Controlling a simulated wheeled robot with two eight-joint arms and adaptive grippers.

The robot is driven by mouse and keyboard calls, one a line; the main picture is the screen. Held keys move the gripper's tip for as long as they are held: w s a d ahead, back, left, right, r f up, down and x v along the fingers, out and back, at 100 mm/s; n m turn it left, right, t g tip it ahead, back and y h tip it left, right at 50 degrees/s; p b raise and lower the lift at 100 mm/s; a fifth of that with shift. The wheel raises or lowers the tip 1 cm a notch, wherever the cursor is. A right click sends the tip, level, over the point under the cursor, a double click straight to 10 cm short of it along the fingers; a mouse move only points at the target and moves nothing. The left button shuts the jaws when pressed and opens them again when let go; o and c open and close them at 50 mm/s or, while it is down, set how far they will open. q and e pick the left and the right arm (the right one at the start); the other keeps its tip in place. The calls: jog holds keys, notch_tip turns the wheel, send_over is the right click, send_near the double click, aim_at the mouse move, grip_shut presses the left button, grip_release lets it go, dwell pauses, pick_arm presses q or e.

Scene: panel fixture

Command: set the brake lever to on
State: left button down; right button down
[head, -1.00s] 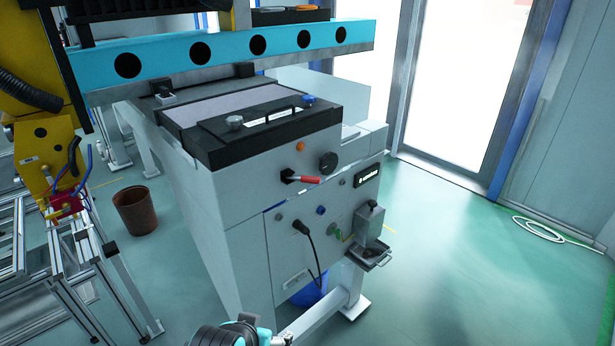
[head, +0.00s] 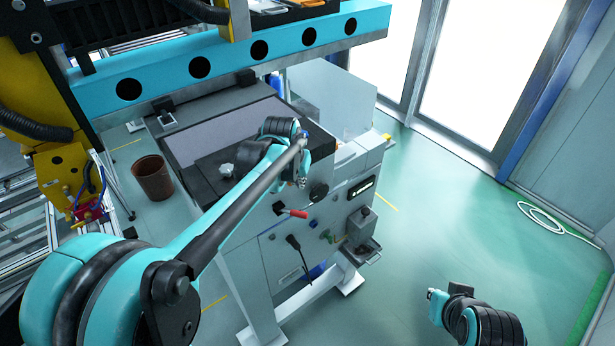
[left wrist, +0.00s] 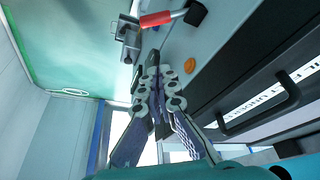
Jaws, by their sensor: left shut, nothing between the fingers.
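The lever with a red handle (head: 294,213) is on the front face of the grey machine. Its handle points right from a black pivot. No on or off marking is legible. My left gripper (head: 302,182) is in front of the machine's upper front edge, above the lever in the head view. In the left wrist view its fingers (left wrist: 154,62) are together and empty, just below the red handle (left wrist: 157,19), with no clear contact. Part of my right arm shows at the bottom right of the head view; its fingers cannot be made out.
A dark round knob (head: 319,192) is beside my left gripper, and an orange button (left wrist: 189,65) is close to the fingers. A black cable (head: 298,255) hangs below the lever. A small metal box (head: 361,223) projects at the right.

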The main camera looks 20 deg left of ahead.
pick_arm(q)
jog(key=w, duration=0.1)
send_over(296, 214)
jog(key=w+d, duration=0.1)
jog(key=w, duration=0.4)
notch_tip(296, 214, down, 8)
jog(key=s+f, duration=0.1)
jog(key=s+f+p, duration=0.1)
jog(key=s, duration=0.1)
jog(key=shift+s+f, duration=0.25)
jog(key=shift+f, duration=0.15)
jog(key=shift+w+f, duration=0.1)
pick_arm(e)
notch_tip(296, 214, up, 2)
jog(key=shift+r, duration=0.15)
jog(key=shift+s, duration=0.15)
